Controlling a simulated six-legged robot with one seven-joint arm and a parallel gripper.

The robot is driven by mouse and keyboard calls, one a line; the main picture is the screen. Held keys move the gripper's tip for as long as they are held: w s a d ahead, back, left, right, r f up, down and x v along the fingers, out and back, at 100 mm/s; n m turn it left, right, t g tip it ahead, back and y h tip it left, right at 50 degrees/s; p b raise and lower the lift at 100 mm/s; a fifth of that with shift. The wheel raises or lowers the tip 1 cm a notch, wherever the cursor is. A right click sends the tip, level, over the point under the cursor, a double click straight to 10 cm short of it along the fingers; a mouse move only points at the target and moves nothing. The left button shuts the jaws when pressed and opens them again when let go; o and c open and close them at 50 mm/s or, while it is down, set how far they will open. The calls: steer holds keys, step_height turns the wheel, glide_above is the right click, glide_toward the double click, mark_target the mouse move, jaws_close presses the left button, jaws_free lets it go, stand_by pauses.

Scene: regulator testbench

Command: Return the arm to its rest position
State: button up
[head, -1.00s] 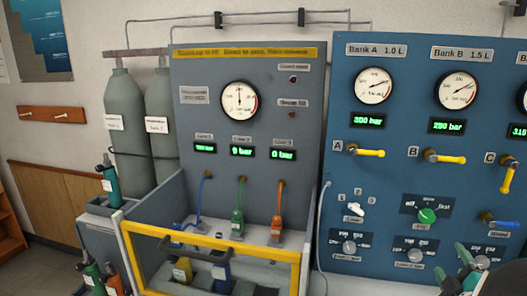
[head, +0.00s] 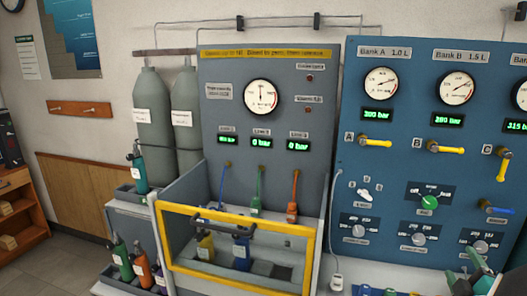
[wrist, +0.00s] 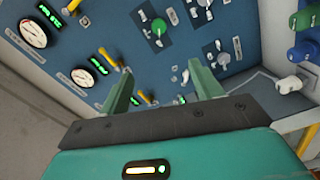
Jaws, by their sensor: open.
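My gripper (head: 468,272) shows at the lower right corner of the head view, in front of the blue bank panel (head: 385,160). In the wrist view its two green fingers (wrist: 162,72) stand wide apart with nothing between them. Beyond the fingers are the panel's gauges (wrist: 33,33), green displays and knobs, seen tilted. I cannot see a clear gap between the fingertips and the panel's controls. Most of my arm is out of view.
A grey filling station with a yellow-framed guard (head: 240,219) stands left of the panel. Grey cylinders (head: 152,120) stand by the wall. Small coloured bottles (head: 141,268) stand low at left. Blue and green fittings (head: 366,290) lie at the bottom edge. Floor (head: 55,265) shows at far left.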

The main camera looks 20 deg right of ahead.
steer(key=w+a+r+m+g+y, duration=0.1)
steer(key=w+a+m+g+y, duration=0.2)
steer(key=a, duration=0.6)
steer(key=w+a+r+m+g, duration=0.1)
steer(key=w+a+r+m, duration=0.3)
steer(key=a, duration=0.6)
steer(key=s+a+f+g+y, duration=0.1)
steer(key=s+a+g+y, duration=0.1)
steer(key=a, duration=0.5)
steer(key=s+a+f+m+g+y, duration=0.1)
steer(key=s+a, duration=0.3)
steer(key=a, duration=0.4)
steer(key=s+a+f+g+y, duration=0.1)
steer(key=s+a+g+y, duration=0.1)
steer(key=a, duration=0.6)
steer(key=shift+s+f+g+y, duration=0.35)
steer(key=shift+s+y, duration=0.25)
steer(key=shift+s, duration=0.5)
steer(key=shift+d, duration=0.1)
steer(key=shift+c, duration=0.5)
steer(key=c, duration=0.5)
steer(key=shift+d+m, duration=0.15)
steer(key=shift+m, duration=0.15)
steer(key=shift+c, duration=0.2)
